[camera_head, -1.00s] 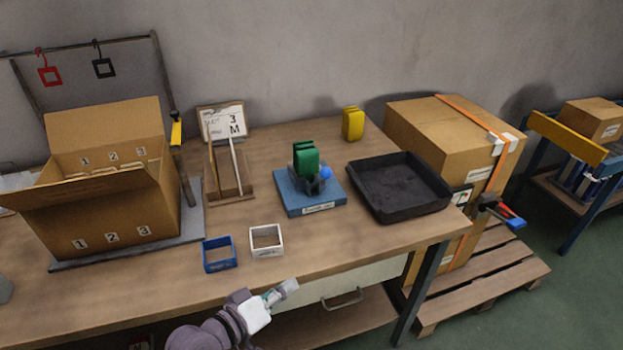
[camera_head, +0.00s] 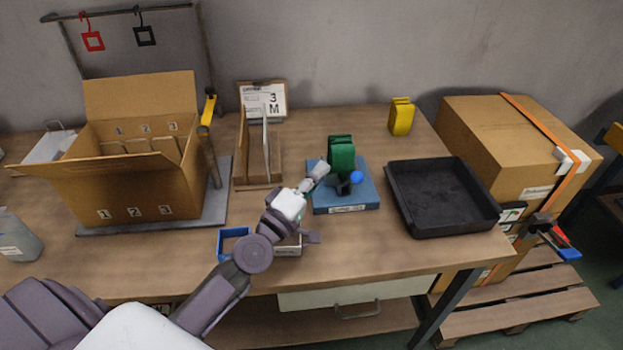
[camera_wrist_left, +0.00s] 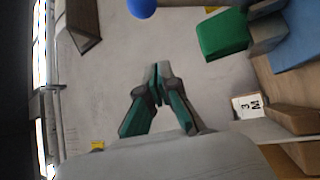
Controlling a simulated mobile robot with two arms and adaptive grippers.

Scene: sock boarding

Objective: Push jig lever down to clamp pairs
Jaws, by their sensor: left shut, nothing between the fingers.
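The jig is a blue base (camera_head: 358,196) on the table with a dark clamp. Its lever ends in a blue ball knob (camera_head: 356,177), which also shows at the top of the left wrist view (camera_wrist_left: 143,8). Green folded socks (camera_head: 341,153) stand upright in the jig; they show in the left wrist view (camera_wrist_left: 222,36) too. My left gripper (camera_head: 320,170) is shut and empty, just left of the jig and apart from the knob. Its closed fingers show in the left wrist view (camera_wrist_left: 158,82). My right gripper is not in view.
A black tray (camera_head: 441,228) lies right of the jig. A yellow folded pair (camera_head: 401,117) stands behind. A blue frame (camera_head: 226,250) and a partly hidden white frame (camera_head: 291,250) lie under my left arm. A divided cardboard box (camera_head: 150,198) stands at left.

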